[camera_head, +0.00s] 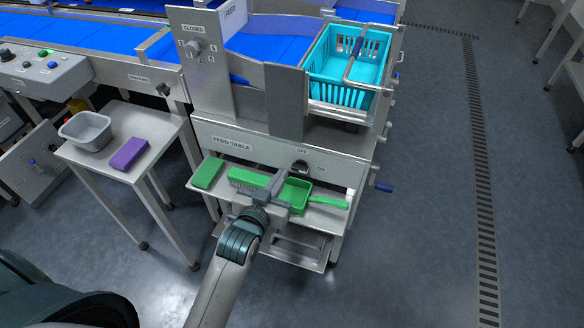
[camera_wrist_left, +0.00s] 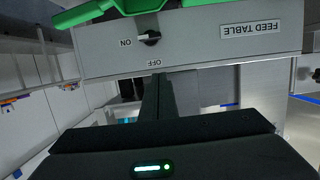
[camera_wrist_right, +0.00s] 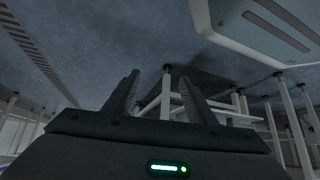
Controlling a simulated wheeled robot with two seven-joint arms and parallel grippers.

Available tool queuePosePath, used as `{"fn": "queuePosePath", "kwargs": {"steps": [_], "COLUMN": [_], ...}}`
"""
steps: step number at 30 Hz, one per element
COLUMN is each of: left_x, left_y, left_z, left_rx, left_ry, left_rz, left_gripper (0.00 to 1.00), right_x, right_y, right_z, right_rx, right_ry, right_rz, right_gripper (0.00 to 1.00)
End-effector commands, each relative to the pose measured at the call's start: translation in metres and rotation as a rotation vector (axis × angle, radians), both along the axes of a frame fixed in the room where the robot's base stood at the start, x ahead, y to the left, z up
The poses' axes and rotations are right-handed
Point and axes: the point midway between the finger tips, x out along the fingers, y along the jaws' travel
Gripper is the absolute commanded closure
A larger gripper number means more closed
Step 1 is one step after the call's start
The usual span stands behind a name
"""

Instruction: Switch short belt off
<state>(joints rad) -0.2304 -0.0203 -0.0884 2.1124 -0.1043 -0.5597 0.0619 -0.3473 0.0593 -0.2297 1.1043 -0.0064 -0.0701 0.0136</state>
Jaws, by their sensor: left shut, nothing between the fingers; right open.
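A black rotary switch (camera_head: 300,166) sits on the front panel of the feed table (camera_head: 255,150), with an OFF label above it and an ON label to its right. The switch also shows, upside down, in the left wrist view (camera_wrist_left: 148,38); I cannot tell surely which label its handle points at. My left gripper (camera_head: 281,176) is shut and empty, just below and left of the switch in the head view. Its closed fingers show in the left wrist view (camera_wrist_left: 157,96), apart from the switch there. My right gripper (camera_wrist_right: 160,92) is open and empty, away from the panel.
A shelf below the panel holds green cleaning tools, including a dustpan (camera_head: 294,195) and a brush (camera_head: 247,180). A cyan basket (camera_head: 325,92) stands above. A side table (camera_head: 150,160) with a grey tub (camera_head: 85,130) is left. Open floor lies right.

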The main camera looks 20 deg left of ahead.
Motion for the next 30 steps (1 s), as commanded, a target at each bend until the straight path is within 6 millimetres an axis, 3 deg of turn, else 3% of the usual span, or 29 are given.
{"fn": "queuePosePath", "kwargs": {"steps": [10,19,24,30], "left_x": [0.045,0.094,0.090,0.090], "left_y": [-0.002,-0.003,-0.003,-0.003], "left_z": [-0.009,-0.024,-0.049,-0.061], "left_rx": [0.000,0.000,0.000,0.000], "left_ry": [-0.001,0.001,0.003,0.000], "left_rz": [0.000,0.000,0.001,0.001], "left_gripper": [1.00,1.00,1.00,1.00], "right_x": [-0.001,-0.020,-0.027,-0.029], "right_y": [0.002,-0.005,-0.008,-0.010], "right_z": [0.004,-0.008,-0.012,-0.013], "right_rx": [0.003,-0.013,-0.019,-0.021], "right_ry": [-0.010,0.046,0.066,0.071], "right_rz": [0.004,0.004,0.000,0.000], "right_gripper": [0.49,0.49,0.49,0.49]}}
